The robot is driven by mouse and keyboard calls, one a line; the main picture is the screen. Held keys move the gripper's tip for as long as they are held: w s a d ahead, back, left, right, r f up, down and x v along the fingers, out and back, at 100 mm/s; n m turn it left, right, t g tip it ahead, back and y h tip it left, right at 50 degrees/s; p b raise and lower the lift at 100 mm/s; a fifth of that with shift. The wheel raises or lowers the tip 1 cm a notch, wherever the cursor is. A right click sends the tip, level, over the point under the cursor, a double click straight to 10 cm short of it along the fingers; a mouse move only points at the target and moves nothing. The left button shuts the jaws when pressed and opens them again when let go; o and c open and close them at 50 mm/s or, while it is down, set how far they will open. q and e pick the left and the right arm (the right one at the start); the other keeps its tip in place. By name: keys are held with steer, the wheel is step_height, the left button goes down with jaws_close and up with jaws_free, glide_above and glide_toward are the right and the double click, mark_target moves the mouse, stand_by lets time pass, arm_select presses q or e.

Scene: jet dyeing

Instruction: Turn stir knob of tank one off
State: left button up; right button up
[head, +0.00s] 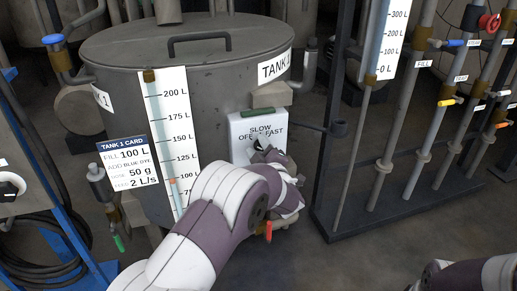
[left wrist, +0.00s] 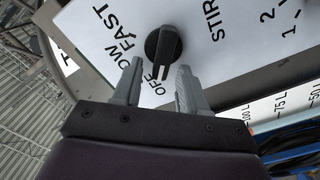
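Tank 1 (head: 205,50) is a grey lidded vessel in the head view. On its front right is a white stir panel (head: 243,124) marked SLOW, OFF and FAST, partly hidden by my left arm. The black stir knob (left wrist: 163,46) shows clearly in the left wrist view. Its bar extends down beside the OFF lettering; I cannot tell its exact setting. My left gripper (left wrist: 160,66) is open, its two grey fingers on either side of the knob's lower end. Contact is not visible. In the head view the left gripper (head: 272,156) covers the panel's lower part. My right gripper is out of view.
A tank 1 card (head: 128,162) and a level scale (head: 174,130) are on the tank's front. A dark rack of pipes and valves (head: 400,150) stands to the right. A blue frame with black hoses (head: 50,220) is at left.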

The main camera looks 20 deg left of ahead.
arm_select(q)
steer(key=p+v, duration=0.3)
steer(key=v, duration=0.9)
steer(key=shift+s+d, duration=0.2)
steer(key=shift+s, duration=0.05)
